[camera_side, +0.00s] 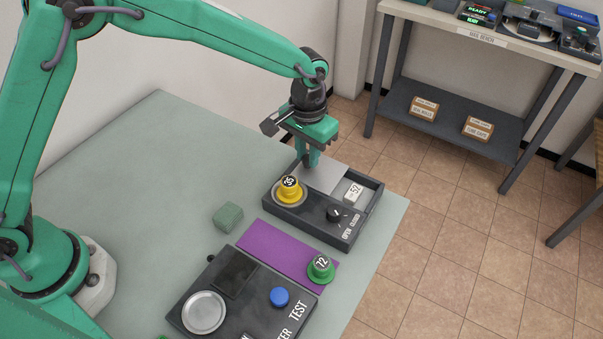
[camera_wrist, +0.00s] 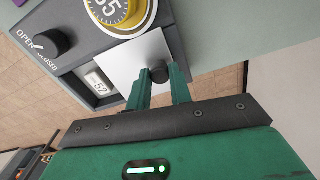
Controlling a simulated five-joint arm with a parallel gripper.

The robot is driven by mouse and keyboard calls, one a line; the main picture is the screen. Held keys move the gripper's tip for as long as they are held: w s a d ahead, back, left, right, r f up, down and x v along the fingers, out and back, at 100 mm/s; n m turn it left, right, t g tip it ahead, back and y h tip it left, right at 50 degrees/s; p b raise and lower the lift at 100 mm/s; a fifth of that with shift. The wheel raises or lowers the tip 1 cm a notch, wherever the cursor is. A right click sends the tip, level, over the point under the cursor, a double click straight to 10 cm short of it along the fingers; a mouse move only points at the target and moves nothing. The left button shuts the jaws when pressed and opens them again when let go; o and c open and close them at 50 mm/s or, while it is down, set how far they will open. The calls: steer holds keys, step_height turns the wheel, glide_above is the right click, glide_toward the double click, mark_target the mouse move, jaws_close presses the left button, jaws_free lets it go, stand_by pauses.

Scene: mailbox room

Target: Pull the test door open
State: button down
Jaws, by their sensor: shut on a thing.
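A light grey door plate (camera_side: 325,177) lies on a dark box (camera_side: 322,228); it also shows in the wrist view (camera_wrist: 128,58). My gripper (camera_side: 309,160) points down at the door's far-left part. In the wrist view my gripper (camera_wrist: 160,76) has its fingers on both sides of a small black door knob (camera_wrist: 159,72) and is shut on it. Beside the plate, part of the compartment is uncovered. A white block marked 52 (camera_side: 353,193) shows there, and in the wrist view (camera_wrist: 99,84).
On the same box are a yellow numbered knob (camera_side: 290,189) and a black OPEN/CLOSED dial (camera_side: 335,214). A green block (camera_side: 229,216), a purple mat (camera_side: 275,248) with a green piece marked 72 (camera_side: 320,268), and a dark test panel (camera_side: 245,300) lie nearer.

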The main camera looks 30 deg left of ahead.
mark_target(307, 157)
steer(key=c, duration=1.3)
jaws_free()
steer(key=shift+o, duration=0.2)
steer(key=shift+r, duration=0.1)
step_height(307, 157, up, 7)
steer(key=shift+r, duration=0.4)
